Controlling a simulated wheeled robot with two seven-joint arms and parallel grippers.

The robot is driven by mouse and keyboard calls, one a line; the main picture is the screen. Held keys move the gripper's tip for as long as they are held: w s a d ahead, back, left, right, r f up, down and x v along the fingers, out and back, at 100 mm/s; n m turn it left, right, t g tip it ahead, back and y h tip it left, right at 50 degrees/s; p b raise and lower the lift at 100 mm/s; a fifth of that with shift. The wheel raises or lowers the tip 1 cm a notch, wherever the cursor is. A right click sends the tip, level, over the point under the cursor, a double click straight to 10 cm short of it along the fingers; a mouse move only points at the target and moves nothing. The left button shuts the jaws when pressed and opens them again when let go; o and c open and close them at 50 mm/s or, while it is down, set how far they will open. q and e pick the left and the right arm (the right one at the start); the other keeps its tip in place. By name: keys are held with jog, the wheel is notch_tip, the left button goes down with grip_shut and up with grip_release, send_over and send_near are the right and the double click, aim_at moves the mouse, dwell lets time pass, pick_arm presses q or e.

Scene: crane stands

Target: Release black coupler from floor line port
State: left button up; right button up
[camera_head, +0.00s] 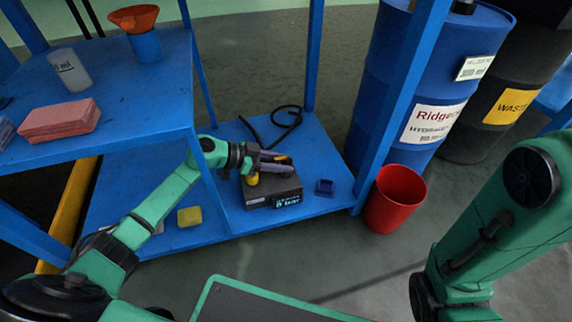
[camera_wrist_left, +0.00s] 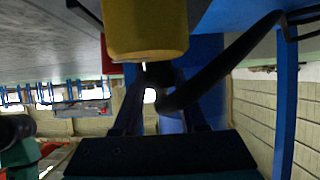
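My left gripper (camera_head: 272,168) is at the top of a black box with a lit display (camera_head: 272,192) on the low blue shelf. A yellow part (camera_head: 252,179) shows beside the gripper. In the left wrist view a yellow cylinder (camera_wrist_left: 146,32) fills the top middle, with a thin pale pin below it. A black hose (camera_wrist_left: 225,68) curves down to a dark end between my two spread left fingers (camera_wrist_left: 160,98). I cannot make out the coupler's outline or whether a finger touches it. My right arm shows at the right; its gripper is out of view.
A black cable (camera_head: 285,122) loops on the shelf behind the box. A blue post, a red bin (camera_head: 394,198) and a blue drum (camera_head: 425,85) stand to the right. An upper shelf (camera_head: 130,130) is at left.

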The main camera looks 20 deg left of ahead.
pick_arm(q)
grip_shut()
jog(key=shift+r+p, duration=0.1)
jog(key=shift+p, duration=0.4)
notch_tip(320, 180, up, 4)
jog(key=p, duration=0.4)
jog(key=shift+f+p, duration=0.2)
jog(key=shift+p, duration=0.2)
jog(key=shift+r+p, duration=0.7)
jog(key=shift+p, duration=0.25)
jog(key=shift+f, duration=0.1)
